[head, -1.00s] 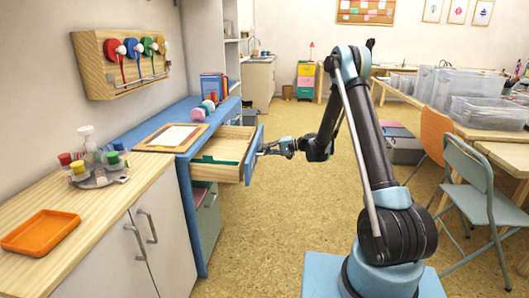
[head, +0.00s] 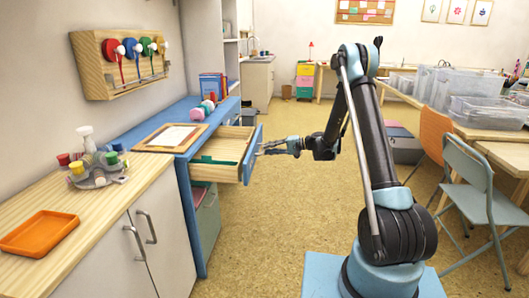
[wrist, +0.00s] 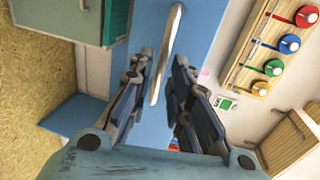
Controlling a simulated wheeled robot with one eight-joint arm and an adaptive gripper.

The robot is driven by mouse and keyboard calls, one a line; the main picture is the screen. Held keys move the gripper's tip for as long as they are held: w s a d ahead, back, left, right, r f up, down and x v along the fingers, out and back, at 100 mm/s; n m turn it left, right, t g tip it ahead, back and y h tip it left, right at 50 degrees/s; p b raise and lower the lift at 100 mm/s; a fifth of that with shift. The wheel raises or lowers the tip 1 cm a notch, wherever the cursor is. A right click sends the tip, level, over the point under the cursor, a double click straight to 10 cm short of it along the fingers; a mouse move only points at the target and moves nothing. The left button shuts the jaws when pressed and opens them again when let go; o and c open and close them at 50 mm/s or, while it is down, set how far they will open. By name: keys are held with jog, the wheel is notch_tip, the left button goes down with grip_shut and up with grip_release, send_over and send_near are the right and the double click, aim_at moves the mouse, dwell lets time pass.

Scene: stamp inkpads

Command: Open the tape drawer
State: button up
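A drawer with a blue front (head: 254,155) and pale wooden inside is pulled well out of the blue cabinet (head: 187,195). A green strip lies inside it. I cannot read any label that marks it as the tape drawer. My gripper (head: 264,148) is just right of the drawer front in the head view. In the wrist view its two dark fingers (wrist: 163,62) are spread apart and empty. The pale bar handle (wrist: 168,45) on the blue front shows between the fingers, with gaps on both sides; I cannot tell how deep it sits between them.
A lower compartment (head: 207,219) sits under the drawer. A clipboard (head: 172,136) and books (head: 212,86) are on the cabinet top. A white cupboard (head: 165,245) with an orange tray (head: 40,233) stands front left. Chairs (head: 470,190) are at right. The floor right of the drawer is clear.

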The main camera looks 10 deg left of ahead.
jog(key=v, duration=0.8)
jog(key=shift+d, duration=0.15)
jog(key=s+d+r+t+h, duration=0.1)
jog(key=s+d+r+h, duration=0.3)
jog(key=s+d+r, duration=0.45)
jog(key=s+d+r+t+h, duration=0.1)
jog(key=s+d+r+h, duration=0.4)
jog(key=s, duration=0.6)
jog(key=s+d+f+h, duration=0.3)
jog(key=s+d+f, duration=0.1)
jog(key=s+d, duration=0.6)
jog(key=s+d+f+t+h, duration=0.1)
jog(key=s+d+f+h, duration=0.2)
jog(key=s+d, duration=0.7)
jog(key=s+f, duration=0.2)
jog(key=s, duration=0.3)
jog(key=shift+s+f+m+t+h, duration=0.2)
jog(key=shift+s+m+t+h, duration=0.1)
jog(key=shift+m, duration=0.1)
jog(key=shift+d, duration=0.1)
